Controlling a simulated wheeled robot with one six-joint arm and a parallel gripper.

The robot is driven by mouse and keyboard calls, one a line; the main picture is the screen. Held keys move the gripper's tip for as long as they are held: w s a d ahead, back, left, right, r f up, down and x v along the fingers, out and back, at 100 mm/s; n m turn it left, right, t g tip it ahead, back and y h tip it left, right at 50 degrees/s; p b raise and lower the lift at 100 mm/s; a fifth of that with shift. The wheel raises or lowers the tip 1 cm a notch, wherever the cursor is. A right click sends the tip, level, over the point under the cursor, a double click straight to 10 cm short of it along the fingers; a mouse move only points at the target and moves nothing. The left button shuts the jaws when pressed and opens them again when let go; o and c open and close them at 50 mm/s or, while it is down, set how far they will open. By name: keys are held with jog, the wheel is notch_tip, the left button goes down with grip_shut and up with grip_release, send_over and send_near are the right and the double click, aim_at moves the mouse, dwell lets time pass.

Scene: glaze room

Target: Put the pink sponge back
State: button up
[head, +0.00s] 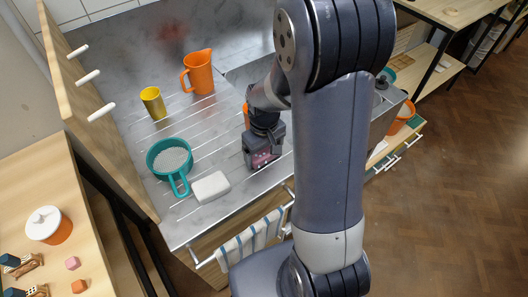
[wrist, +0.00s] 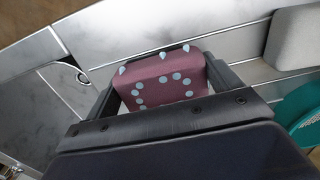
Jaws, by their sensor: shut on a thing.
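The pink sponge, dusky pink with pale blue dots, is between the fingers of my gripper (head: 264,152). In the wrist view the sponge (wrist: 158,84) fills the gap between the two dark fingers, and my gripper (wrist: 162,68) is shut on it. In the head view only a small part of the sponge (head: 263,159) shows below the gripper. It is low over the ridged steel drainboard (head: 222,130); whether it touches the metal I cannot tell.
A white block (head: 211,187) and a teal sieve (head: 169,161) lie left of my gripper. A yellow cup (head: 153,103) and an orange jug (head: 198,72) stand farther back. A wooden panel with white pegs (head: 89,77) edges the left side. A striped towel (head: 252,238) hangs in front.

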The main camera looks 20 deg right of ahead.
aim_at(264, 151)
jog(key=shift+f, duration=0.35)
jog(key=shift+f, duration=0.1)
jog(key=o, duration=0.9)
jog(key=shift+o, duration=0.2)
notch_tip(264, 151, up, 12)
